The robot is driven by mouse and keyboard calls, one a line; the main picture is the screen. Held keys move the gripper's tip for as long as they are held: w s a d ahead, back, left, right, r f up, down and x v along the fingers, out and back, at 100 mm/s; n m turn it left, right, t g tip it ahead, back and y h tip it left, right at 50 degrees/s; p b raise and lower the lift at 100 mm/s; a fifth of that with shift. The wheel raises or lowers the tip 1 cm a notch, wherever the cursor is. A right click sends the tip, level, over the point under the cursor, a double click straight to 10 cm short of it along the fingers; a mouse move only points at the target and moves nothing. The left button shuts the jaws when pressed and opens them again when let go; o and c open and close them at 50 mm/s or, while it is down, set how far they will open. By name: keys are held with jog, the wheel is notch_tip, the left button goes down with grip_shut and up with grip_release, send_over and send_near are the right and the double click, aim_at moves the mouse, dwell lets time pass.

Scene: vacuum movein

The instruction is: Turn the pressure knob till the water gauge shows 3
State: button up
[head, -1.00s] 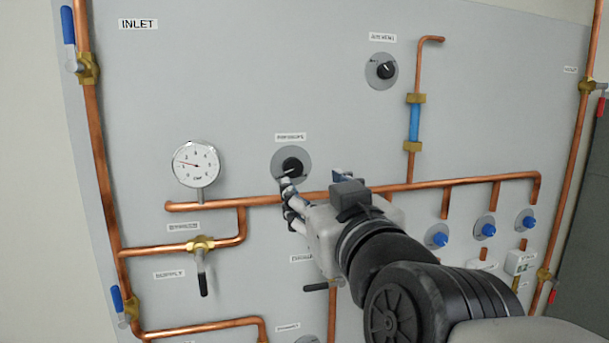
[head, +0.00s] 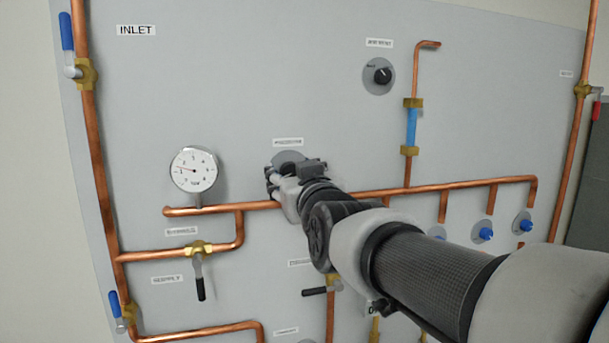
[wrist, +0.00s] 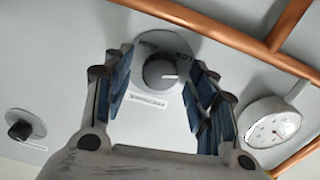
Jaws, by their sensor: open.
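The pressure knob (wrist: 160,71) is a dark round knob with a white pointer line on a grey disc. In the wrist view it sits between the two blue-padded fingers of my open gripper (wrist: 158,78), with a gap showing on both sides. In the head view my gripper (head: 280,183) covers the knob, and only the top of its grey disc (head: 288,157) shows. The water gauge (head: 194,169) is a white dial left of the knob. Its needle points left, close to the 2 mark. The gauge also shows in the wrist view (wrist: 271,127), too small to read.
A copper pipe (head: 450,186) runs across the panel just below the knob. A second dark knob (head: 383,76) is at the upper right. A lever valve (head: 200,250) is below the gauge.

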jog(key=shift+c, duration=0.3)
jog(key=c, duration=1)
